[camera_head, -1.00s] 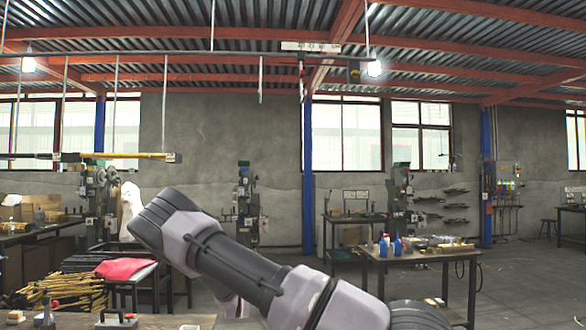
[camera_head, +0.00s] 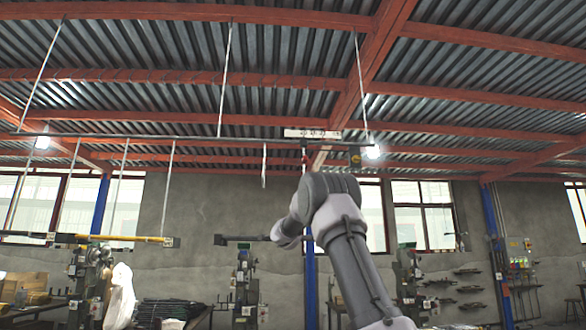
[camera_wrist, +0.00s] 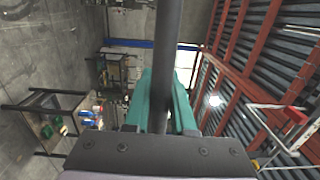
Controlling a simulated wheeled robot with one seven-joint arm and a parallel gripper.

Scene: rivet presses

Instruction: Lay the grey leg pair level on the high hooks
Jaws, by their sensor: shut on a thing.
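The grey leg pair (camera_wrist: 167,50) shows in the wrist view as one dark bar, running from the top edge down between my teal fingers. My gripper (camera_wrist: 160,105) is shut on it. In the head view, the leg pair (camera_head: 243,239) juts out left of my wrist, about level, with a blocky left end. My fingers are hidden behind my wrist there. A high rail (camera_head: 200,137) hangs from ceiling rods above it. A short white hanger (camera_head: 264,165) hangs from the rail above the leg pair, clearly apart from it. I cannot make out hook tips.
Presses stand along the wall, including one (camera_head: 245,285) below the leg pair.

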